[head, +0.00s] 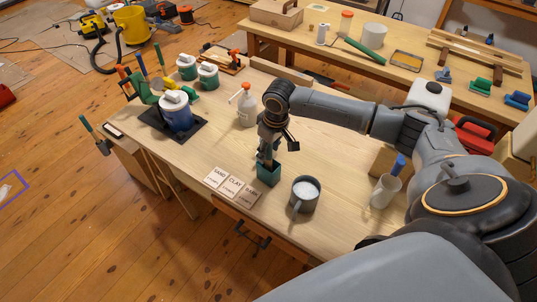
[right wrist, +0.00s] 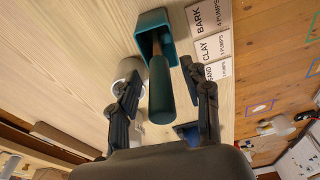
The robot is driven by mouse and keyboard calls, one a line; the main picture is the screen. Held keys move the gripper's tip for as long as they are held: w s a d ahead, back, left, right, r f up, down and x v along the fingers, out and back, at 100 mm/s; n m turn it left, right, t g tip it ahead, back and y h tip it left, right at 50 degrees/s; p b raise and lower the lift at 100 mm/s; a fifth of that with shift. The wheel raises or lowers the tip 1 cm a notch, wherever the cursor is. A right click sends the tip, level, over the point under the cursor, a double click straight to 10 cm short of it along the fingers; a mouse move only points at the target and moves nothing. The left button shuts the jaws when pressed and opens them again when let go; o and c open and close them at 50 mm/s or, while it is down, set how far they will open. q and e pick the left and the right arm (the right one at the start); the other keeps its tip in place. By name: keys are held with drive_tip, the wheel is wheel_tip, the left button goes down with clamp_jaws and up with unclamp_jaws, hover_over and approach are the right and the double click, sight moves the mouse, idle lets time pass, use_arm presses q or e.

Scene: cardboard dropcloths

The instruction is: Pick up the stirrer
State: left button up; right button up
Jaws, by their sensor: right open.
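The stirrer (right wrist: 160,95), with a dark teal handle, stands in a small square teal holder (right wrist: 148,24) in the right wrist view. In the head view the holder (head: 268,176) is on the workbench, directly below my right gripper (head: 268,152), and the stirrer is largely hidden by the gripper. In the right wrist view my right gripper (right wrist: 163,85) is open, with one finger on each side of the handle. The handle points toward the wrist camera, and gaps show between it and both fingers. My left gripper is not in view.
Cards marked SAND, CLAY and BARK (head: 234,185) lie left of the holder. A grey mug (head: 304,196) stands to its right, and a white spray bottle (head: 246,106) behind. A pale cup (head: 383,191) stands farther right. A blue-and-white pot (head: 176,113) is at the left.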

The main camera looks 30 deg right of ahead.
drive_tip(key=shift+f, duration=0.35)
clamp_jaws()
drive_tip(key=shift+r, duration=0.1)
